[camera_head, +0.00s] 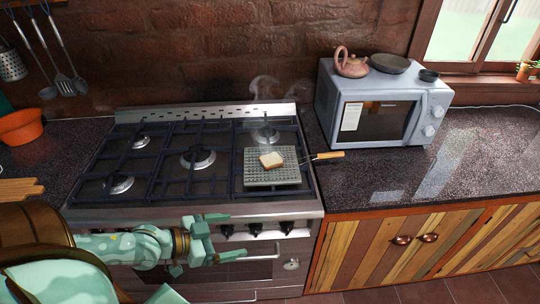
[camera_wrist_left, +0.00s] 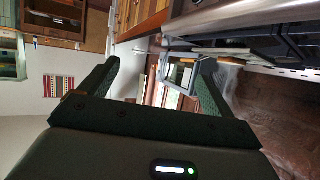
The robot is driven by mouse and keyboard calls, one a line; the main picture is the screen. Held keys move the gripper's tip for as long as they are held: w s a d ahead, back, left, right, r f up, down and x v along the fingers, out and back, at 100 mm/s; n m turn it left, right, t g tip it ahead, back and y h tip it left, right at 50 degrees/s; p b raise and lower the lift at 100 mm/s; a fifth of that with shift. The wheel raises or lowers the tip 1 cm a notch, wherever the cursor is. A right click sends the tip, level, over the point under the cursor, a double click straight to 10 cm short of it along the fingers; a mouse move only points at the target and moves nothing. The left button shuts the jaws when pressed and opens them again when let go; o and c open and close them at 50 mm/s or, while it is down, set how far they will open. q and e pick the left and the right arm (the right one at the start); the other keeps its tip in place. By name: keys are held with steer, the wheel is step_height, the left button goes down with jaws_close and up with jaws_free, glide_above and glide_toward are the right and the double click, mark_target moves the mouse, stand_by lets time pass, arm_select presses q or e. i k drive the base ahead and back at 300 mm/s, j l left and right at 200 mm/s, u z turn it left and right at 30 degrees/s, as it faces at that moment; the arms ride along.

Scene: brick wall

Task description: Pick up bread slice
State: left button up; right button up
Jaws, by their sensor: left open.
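The bread slice (camera_head: 271,160) lies on a square grey grill pan (camera_head: 285,178) on the right front of the stove. It is pale with a browned edge, and faint steam rises behind it. My left gripper (camera_head: 222,239) is in front of the stove, lower and to the left of the bread, with its fingers apart and nothing between them. In the left wrist view, its two dark fingers (camera_wrist_left: 150,90) are spread wide, and the bread does not show there. My right gripper is in neither view.
The pan's wooden handle (camera_head: 330,155) reaches over the right counter. A microwave (camera_head: 375,110) with a pink teapot (camera_head: 351,66) and dark dishes on top stands behind it. The stove (camera_head: 195,160) has raised grates and front knobs. An orange bowl (camera_head: 21,127) is at the left.

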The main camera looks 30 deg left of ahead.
mark_target(273, 164)
steer(key=i+j, duration=0.3)
steer(key=j, duration=0.15)
steer(key=i+j, duration=0.35)
steer(key=j, duration=0.1)
